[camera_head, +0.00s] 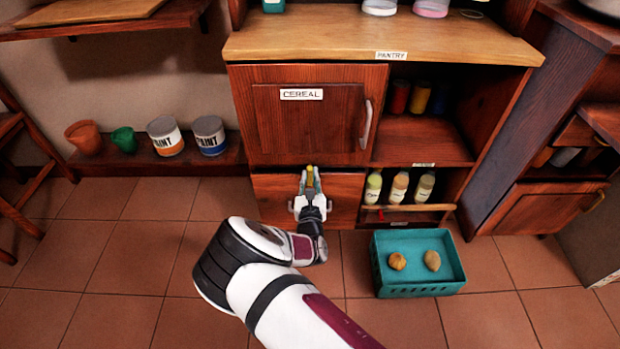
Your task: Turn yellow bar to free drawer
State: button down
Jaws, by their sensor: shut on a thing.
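The yellow bar (310,176) is a small piece on the front of the lower drawer (273,191), near the drawer's top edge. It stands roughly upright in the picture. My gripper (310,184) is at the drawer front and shut on the yellow bar, whose upper end shows between the fingers. The gripper hides the lower part of the bar and the middle of the drawer front. The drawer looks closed, below the cabinet door labelled CEREAL (307,120).
A teal crate (418,289) with two round brown items stands on the floor, right of my arm. Several bottles (398,187) stand on the low shelf beside the drawer. Paint cans (165,137) and pots (84,137) line the left ledge.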

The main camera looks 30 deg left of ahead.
jog(key=shift+n, duration=0.3)
jog(key=n+p, duration=0.1)
jog(key=n, duration=0.1)
jog(key=shift+n+p, duration=0.4)
jog(key=n+p, duration=0.1)
jog(key=n, duration=0.4)
jog(key=shift+s+a+f+n, duration=0.1)
jog(key=shift+n, duration=0.2)
jog(key=n, duration=0.4)
jog(key=shift+f+p, duration=0.1)
jog(key=shift+p, duration=0.25)
jog(key=shift+f+n, duration=0.1)
jog(key=shift+n, duration=2.3)
jog(key=c, duration=1.6)
grip_release()
jog(key=shift+o, duration=0.2)
